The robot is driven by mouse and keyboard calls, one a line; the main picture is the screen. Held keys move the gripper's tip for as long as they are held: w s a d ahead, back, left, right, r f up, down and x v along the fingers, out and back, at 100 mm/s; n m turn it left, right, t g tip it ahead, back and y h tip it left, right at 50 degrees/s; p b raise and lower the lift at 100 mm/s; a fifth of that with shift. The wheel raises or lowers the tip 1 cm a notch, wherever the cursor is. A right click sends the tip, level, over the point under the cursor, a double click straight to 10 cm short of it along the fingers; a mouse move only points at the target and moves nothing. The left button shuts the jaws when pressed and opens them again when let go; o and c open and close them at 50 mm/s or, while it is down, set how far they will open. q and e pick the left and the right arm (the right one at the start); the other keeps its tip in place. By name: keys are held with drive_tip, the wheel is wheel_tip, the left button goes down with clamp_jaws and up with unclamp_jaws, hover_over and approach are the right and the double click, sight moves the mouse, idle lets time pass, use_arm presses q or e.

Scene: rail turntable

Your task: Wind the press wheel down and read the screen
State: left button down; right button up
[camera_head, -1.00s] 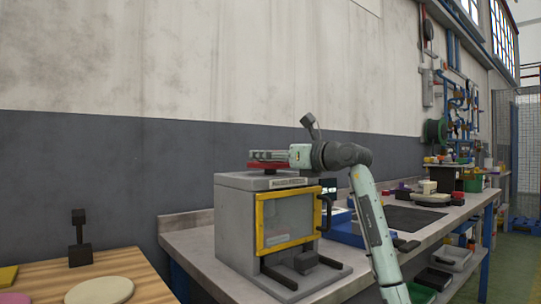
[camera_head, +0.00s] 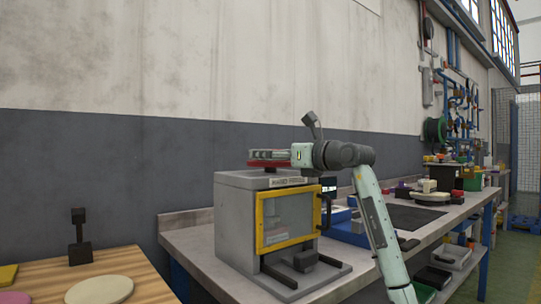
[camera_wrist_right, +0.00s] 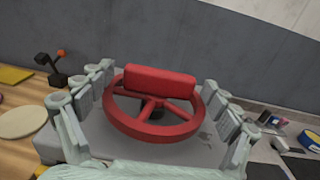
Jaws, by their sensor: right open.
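The grey press (camera_head: 235,225) stands on the workbench, with a yellow-framed clear door (camera_head: 288,222) on its front. Its red press wheel (camera_head: 268,164) lies flat on top; it also shows in the right wrist view (camera_wrist_right: 155,130), with spokes and a raised red bar (camera_wrist_right: 160,82). My right gripper (camera_head: 270,155) is at the wheel. In the wrist view the right gripper (camera_wrist_right: 158,95) is open, its fingers apart on either side of the bar; contact cannot be told. A small dark screen (camera_head: 328,184) shows beside the press, too small to read. My left gripper is out of view.
A wooden table (camera_head: 140,272) at the left holds a dark stand (camera_head: 79,240) and a round pale disc (camera_head: 99,290). A blue tray (camera_head: 348,233) and a black mat (camera_head: 412,217) lie right of the press. The wall rises close behind.

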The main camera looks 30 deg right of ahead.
drive_tip(key=s+d, duration=0.1)
drive_tip(key=s, duration=1)
drive_tip(key=shift+d, duration=0.2)
